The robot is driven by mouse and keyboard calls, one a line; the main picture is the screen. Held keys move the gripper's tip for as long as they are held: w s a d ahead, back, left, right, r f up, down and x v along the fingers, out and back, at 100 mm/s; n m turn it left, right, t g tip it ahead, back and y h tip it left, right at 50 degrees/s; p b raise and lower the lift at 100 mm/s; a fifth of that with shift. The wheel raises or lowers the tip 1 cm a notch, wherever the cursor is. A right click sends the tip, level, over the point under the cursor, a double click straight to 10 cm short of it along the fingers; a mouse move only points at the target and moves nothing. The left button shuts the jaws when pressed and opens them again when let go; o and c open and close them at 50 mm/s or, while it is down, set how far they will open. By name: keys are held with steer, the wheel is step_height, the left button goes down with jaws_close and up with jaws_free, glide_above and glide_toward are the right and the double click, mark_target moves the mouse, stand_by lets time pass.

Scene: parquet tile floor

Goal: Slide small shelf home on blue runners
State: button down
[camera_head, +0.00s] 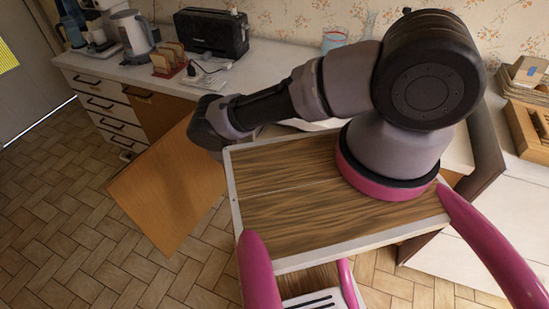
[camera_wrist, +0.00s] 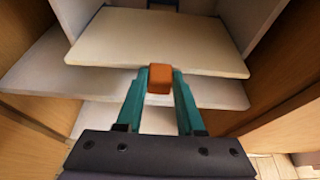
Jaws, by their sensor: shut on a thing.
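In the wrist view, my gripper (camera_wrist: 160,72) has teal fingers shut on an orange block-like handle (camera_wrist: 159,83) at the front edge of a small cream shelf (camera_wrist: 150,42). The shelf lies roughly level inside a pale-walled cabinet and its front edge faces me. A small bit of blue (camera_wrist: 164,4) shows behind it at the top edge of the picture; I cannot tell whether it is a runner. No other blue runner is visible. In the head view my gripper and the shelf are hidden behind my arm and body.
A wider white board (camera_wrist: 222,95) lies below the shelf. Brown wood panels (camera_wrist: 30,125) flank the opening. In the head view an open brown door (camera_head: 170,190) stands out from the counter (camera_head: 130,75), which carries a kettle (camera_head: 131,32) and toaster (camera_head: 212,33). Tiled floor (camera_head: 60,210) is clear at left.

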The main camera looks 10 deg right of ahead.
steer(key=shift+w+d, duration=0.5)
steer(key=shift+w, duration=0.25)
steer(key=shift+w+d, duration=0.5)
steer(key=shift+w, duration=0.2)
stand_by(5.6)
steer(key=shift+c, duration=2.2)
jaws_free()
